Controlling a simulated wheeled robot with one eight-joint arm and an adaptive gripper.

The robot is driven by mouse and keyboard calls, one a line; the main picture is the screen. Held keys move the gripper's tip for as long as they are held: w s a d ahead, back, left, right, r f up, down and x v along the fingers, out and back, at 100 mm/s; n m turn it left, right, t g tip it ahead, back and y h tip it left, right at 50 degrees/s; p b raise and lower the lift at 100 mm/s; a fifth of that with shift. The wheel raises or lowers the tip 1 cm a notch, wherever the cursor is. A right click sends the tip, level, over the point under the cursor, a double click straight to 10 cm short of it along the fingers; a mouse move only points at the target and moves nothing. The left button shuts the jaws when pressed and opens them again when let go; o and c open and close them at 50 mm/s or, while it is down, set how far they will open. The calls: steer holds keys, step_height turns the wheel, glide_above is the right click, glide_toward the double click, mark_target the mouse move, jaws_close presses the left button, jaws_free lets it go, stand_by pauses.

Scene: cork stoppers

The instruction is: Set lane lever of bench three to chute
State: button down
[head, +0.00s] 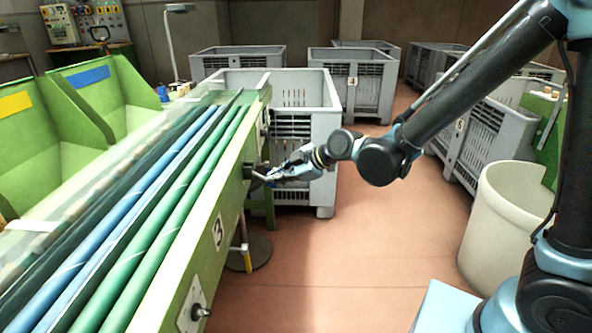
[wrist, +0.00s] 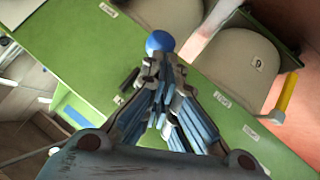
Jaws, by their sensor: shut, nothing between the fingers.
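Bench three is a long green bench with a white "3" plate (head: 218,231) on its side, running along the left of the head view. A small dark fitting with a pale rod (head: 256,175) sits on that side, right by my gripper (head: 275,177); the rod looks like the lane lever, its tip hidden by the fingers. In the wrist view a blue ball knob (wrist: 160,41) stands just beyond the tips of my gripper (wrist: 160,66). The fingers are shut and empty; I cannot tell whether they touch the knob. The lever's setting is not readable.
Blue (head: 150,187) and green tubes (head: 177,201) lie along the bench top. A round metal fitting (head: 197,311) protrudes lower on its side. A grey crate (head: 325,135) stands behind the gripper. A pale bin (head: 503,225) stands at right. The reddish floor between is clear.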

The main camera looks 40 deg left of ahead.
steer(key=s+v, duration=0.1)
steer(key=v, duration=1.1)
steer(key=shift+d+r, duration=0.2)
steer(key=shift+r, duration=0.1)
steer(key=shift+w, duration=0.1)
stand_by(0.3)
